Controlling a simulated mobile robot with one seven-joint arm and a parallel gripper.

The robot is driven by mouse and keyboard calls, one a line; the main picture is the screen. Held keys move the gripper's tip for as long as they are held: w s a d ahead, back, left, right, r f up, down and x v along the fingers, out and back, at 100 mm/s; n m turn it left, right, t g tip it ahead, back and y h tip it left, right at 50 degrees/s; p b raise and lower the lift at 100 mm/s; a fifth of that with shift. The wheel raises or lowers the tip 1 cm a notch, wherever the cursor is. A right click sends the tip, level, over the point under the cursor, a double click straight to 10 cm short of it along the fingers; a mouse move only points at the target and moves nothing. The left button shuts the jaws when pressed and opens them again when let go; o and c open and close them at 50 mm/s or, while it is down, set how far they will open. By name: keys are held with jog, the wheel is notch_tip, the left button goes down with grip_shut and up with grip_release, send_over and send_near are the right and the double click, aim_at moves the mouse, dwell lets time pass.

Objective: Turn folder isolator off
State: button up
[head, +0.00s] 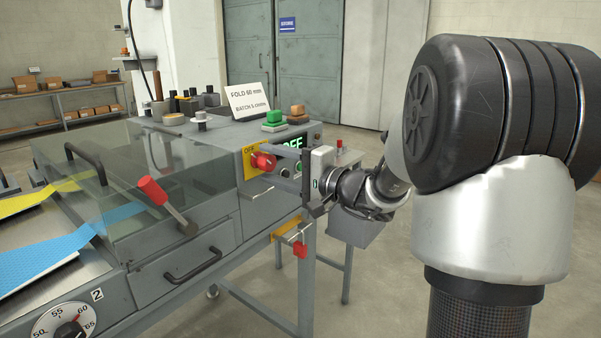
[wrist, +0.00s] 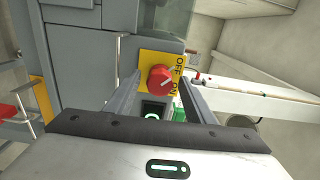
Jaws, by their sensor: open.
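The isolator is a red rotary knob (head: 263,161) on a yellow plate (head: 251,163) on the end panel of the grey machine. In the wrist view the knob (wrist: 160,79) has a pale line across its face, and OFF and ON are printed on the plate (wrist: 179,66). I cannot tell which word the line points at. My gripper (wrist: 161,77) is open, its two fingers on either side of the knob. Contact cannot be made out. In the head view my gripper (head: 272,166) reaches the panel from the right, partly covering it.
Green (head: 274,118) and orange (head: 297,110) buttons stand on top of the machine near a sign (head: 249,101). A red-tipped lever (head: 152,190) is at left. A red padlock (head: 300,249) hangs below the panel.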

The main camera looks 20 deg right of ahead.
jog(key=p+v, duration=0.1)
jog(key=v, duration=1.5)
jog(key=shift+s+p, duration=0.3)
jog(key=shift+d, duration=0.15)
